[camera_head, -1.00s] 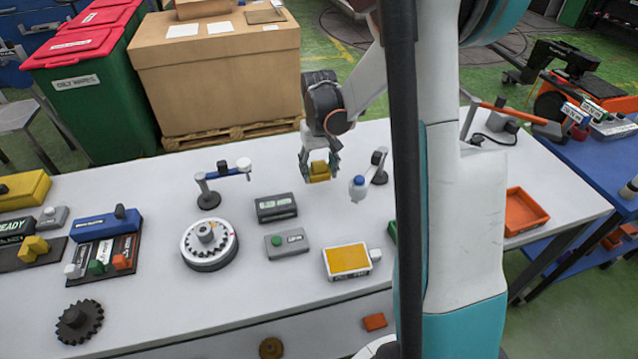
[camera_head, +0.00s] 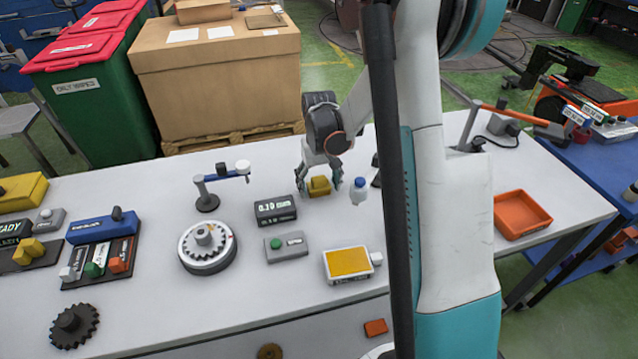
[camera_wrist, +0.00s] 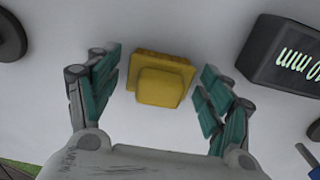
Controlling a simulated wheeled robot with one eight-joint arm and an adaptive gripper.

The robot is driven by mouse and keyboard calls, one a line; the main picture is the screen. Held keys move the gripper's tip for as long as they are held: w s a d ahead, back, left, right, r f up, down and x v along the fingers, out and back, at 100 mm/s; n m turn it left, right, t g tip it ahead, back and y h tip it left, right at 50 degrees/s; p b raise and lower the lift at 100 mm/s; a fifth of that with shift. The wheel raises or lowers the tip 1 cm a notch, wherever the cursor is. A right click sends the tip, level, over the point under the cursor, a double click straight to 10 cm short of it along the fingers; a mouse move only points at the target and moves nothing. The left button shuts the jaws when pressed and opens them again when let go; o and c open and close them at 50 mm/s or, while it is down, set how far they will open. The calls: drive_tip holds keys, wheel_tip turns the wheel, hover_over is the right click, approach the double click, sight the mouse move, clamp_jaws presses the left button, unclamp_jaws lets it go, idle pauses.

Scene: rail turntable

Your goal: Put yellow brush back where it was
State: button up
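The yellow brush (camera_head: 319,186) is a small block with a raised rounded top, seemingly resting on the white table (camera_head: 150,190) near its back edge. The wrist view shows the brush (camera_wrist: 162,84) from above, with a gap between it and the fingers on either side. My gripper (camera_head: 320,184) is open around the brush, one finger to its left and one to its right. The fingers show teal pads in the wrist view (camera_wrist: 157,92). Another yellow piece (camera_head: 30,249) sits on a dark stand at the far left.
A dark display box (camera_head: 275,210) reading "0.30 mm" stands close left of my gripper. A toothed turntable (camera_head: 207,248), a green-button box (camera_head: 286,247) and a yellow-topped pad (camera_head: 348,262) lie in front. An orange tray (camera_head: 522,214) is right.

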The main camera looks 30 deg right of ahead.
sight(319, 178)
wheel_tip(319, 178, up, 12)
drive_tip(key=p, duration=0.3)
drive_tip(key=shift+r+p, duration=0.15)
drive_tip(key=shift+p, duration=0.2)
